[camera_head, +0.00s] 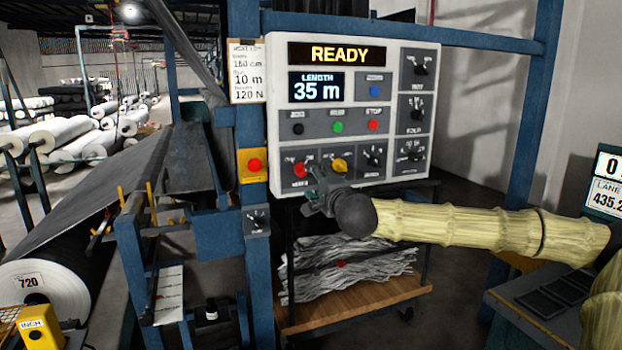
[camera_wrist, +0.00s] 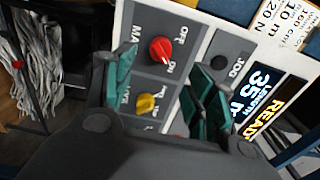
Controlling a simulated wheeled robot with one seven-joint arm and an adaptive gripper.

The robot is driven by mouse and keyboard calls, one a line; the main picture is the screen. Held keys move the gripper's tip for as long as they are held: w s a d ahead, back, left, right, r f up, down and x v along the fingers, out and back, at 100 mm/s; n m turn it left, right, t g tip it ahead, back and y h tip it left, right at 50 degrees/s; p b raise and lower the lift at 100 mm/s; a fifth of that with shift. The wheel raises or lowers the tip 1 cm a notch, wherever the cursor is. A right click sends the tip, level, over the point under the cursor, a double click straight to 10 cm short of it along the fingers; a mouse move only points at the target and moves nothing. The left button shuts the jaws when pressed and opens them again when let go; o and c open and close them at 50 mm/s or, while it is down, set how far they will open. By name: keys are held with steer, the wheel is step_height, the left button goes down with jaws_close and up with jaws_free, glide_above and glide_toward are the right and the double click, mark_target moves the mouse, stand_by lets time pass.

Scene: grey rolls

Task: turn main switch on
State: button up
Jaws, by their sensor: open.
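The main switch is a red knob on the lower left of the grey control panel, and it shows in the head view (camera_head: 299,168) and the wrist view (camera_wrist: 160,50). OFF and ON labels stand beside it; I cannot tell for sure which one its pointer faces. My gripper (camera_head: 318,184) is in front of the panel's lower row. In the wrist view its green-padded fingers (camera_wrist: 164,72) are apart and empty, with the red knob showing between and beyond them. I see no contact with it.
A yellow knob (camera_head: 340,165) sits just right of the red one, with a black-marked dial (camera_head: 373,158) beyond. JOG, RUN and STOP buttons are above. The display (camera_head: 339,54) reads READY. A red button on a yellow box (camera_head: 254,165) is at the left post.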

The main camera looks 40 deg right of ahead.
steer(key=shift+v, duration=1.4)
